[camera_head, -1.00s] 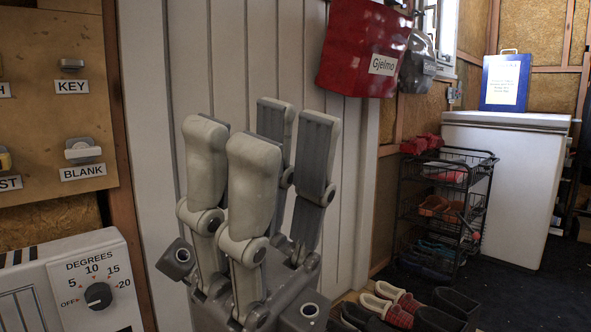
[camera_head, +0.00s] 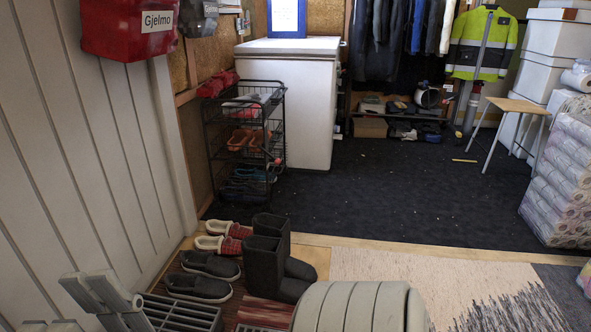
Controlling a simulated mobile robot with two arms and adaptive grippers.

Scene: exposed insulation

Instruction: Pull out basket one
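A black wire rack (camera_head: 206,150) with several stacked baskets stands against the wall, left of centre, beside a white chest freezer. Its top basket (camera_head: 262,100) holds light and red items. Lower baskets hold orange and dark shoes. No basket visibly sticks out, and no number shows, so I cannot tell which is basket one.
Slippers (camera_head: 212,265) and tall dark boots (camera_head: 268,262) stand on the floor in front of the rack. The white freezer (camera_head: 310,95) is right of it. Dark carpet (camera_head: 400,190) lies open to the right. A small table (camera_head: 516,104) and wrapped rolls (camera_head: 560,190) stand at far right.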

